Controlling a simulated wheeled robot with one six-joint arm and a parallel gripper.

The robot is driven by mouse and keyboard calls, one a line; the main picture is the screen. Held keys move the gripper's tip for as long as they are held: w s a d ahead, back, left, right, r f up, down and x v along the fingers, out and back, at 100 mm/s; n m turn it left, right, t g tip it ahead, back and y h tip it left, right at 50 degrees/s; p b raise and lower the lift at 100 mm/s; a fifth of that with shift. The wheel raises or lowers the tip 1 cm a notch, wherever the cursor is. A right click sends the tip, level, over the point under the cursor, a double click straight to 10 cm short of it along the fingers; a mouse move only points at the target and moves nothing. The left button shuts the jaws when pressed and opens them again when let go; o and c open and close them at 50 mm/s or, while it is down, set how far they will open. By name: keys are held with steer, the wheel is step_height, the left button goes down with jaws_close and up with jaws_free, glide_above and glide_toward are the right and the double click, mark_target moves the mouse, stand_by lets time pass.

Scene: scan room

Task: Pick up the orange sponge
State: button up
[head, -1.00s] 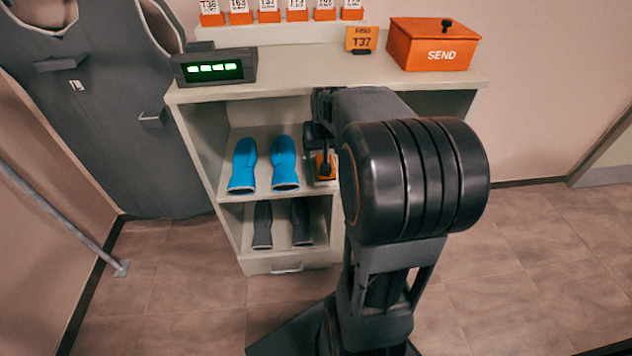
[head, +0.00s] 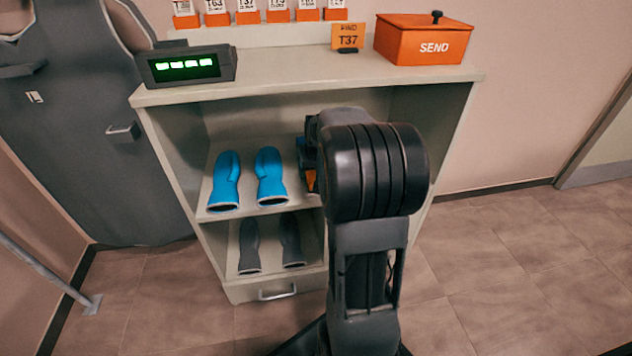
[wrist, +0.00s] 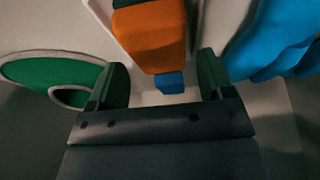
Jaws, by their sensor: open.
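The orange sponge (wrist: 152,38) appears as an orange block in the upper middle of the wrist view, just ahead of my gripper. A small blue piece (wrist: 168,83) lies at its near end, between the finger lines. My gripper (wrist: 163,78) is open, with its two dark green-tinted fingers apart and nothing held between them. In the head view a sliver of orange (head: 311,181) shows on the middle shelf, right of the blue boots; my arm hides most of it and the gripper.
Blue boots (head: 226,182) stand left on the shelf (head: 245,207), dark grey boots (head: 249,247) below. In the wrist view blue forms (wrist: 270,45) crowd the right and a green opening (wrist: 45,77) the left. The counter above carries an orange SEND box (head: 424,42) and a green-lit display (head: 186,66).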

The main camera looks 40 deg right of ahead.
steer(key=shift+x, duration=1.15)
steer(key=shift+s+f, duration=0.1)
steer(key=shift+c, duration=0.4)
steer(key=c, duration=0.6)
